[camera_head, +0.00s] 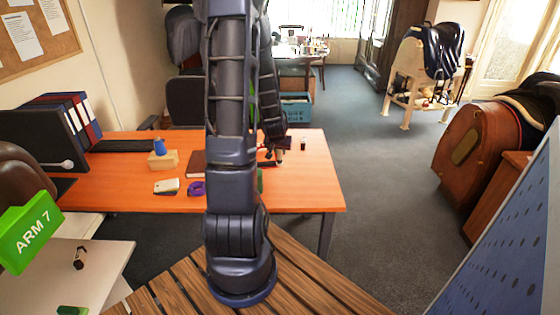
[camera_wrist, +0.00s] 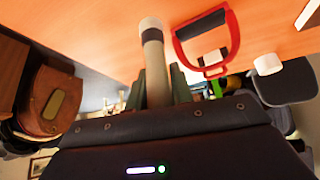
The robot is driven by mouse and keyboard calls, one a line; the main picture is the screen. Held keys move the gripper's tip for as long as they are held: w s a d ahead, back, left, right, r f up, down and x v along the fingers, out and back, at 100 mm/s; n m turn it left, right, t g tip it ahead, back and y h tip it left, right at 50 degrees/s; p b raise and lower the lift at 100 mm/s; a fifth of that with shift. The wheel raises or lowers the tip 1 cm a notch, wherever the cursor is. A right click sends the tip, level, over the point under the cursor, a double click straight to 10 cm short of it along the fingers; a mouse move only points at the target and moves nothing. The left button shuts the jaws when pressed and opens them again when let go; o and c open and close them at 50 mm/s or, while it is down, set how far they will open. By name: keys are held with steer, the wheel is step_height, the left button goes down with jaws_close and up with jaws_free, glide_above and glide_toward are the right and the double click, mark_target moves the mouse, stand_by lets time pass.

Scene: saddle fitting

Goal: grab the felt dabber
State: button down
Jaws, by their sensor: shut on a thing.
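The felt dabber (camera_wrist: 153,60) is a pale stick with a dark band and a rounded off-white end. In the wrist view it stands between the two dark fingers of my gripper (camera_wrist: 157,85), which is shut on it. Its lower part is hidden by the fingers and wrist. In the head view my gripper (camera_head: 277,158) is low over the right part of the orange desk, partly hidden behind my arm, with a small pale end showing. I cannot tell whether the dabber touches the desk.
A red loop-shaped item (camera_wrist: 179,48) is close beside the dabber. The desk's front right is clear.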

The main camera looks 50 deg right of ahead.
step_height(320, 180, up, 8)
steer(key=shift+d+f, duration=0.1)
steer(key=shift+f, duration=0.15)
steer(key=shift+r, duration=1.2)
